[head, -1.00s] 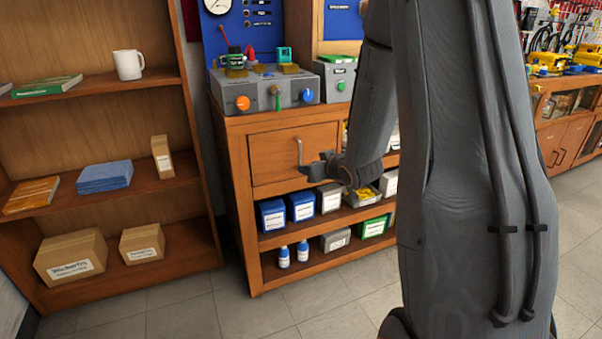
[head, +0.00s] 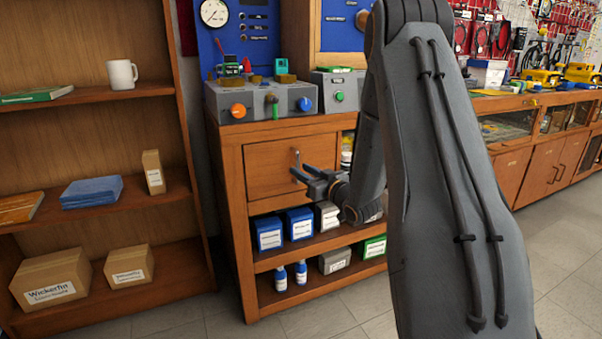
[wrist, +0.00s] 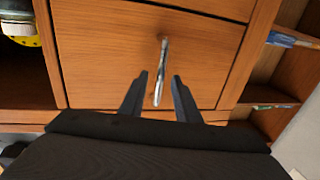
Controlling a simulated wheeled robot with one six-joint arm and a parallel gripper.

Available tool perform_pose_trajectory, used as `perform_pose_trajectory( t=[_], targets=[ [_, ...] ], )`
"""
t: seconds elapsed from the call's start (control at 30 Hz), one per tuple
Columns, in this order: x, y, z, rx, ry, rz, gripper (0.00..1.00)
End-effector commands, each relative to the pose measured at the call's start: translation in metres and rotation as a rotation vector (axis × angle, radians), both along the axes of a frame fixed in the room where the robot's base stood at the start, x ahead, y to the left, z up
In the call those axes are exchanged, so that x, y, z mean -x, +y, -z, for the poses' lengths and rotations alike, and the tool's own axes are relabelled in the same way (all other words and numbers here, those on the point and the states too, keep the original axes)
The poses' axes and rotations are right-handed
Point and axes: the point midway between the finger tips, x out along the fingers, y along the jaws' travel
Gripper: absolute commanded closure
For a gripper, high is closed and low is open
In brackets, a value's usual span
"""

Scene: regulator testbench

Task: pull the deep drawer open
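The drawer (head: 270,172) is a wooden front in the bench cabinet, and it looks closed in the head view. Its metal bar handle (head: 296,160) stands near the right side of the front. My gripper (head: 302,175) is at the handle's lower part. In the wrist view the drawer front (wrist: 110,60) fills the middle. The handle (wrist: 160,70) lies between the two separated fingers of my gripper (wrist: 160,78), with a gap visible on each side. The gripper is open and holds nothing.
A grey control box (head: 258,101) sits on the bench top above the drawer. Blue and white boxes (head: 267,233) and small bottles (head: 281,278) fill the shelves below. A wooden shelf unit (head: 90,215) stands at the left. Floor in front is clear.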

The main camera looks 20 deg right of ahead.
Motion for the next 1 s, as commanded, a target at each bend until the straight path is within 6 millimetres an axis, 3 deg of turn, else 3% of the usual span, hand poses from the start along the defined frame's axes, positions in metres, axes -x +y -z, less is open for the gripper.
perform_pose_trajectory(
  t=[0.13,0.4,0.6,1.0],
  targets=[
    [-0.0097,0.0025,-0.0001,0.0,-0.001,-0.001,0.7],
    [-0.011,0.0024,-0.0003,0.0,0.0,0.001,0.7],
    [-0.0108,0.0025,-0.0002,0.0,0.0,0.0,1.0],
    [-0.0076,0.0021,-0.0004,-0.001,0.001,0.0,1.0]
  ],
)
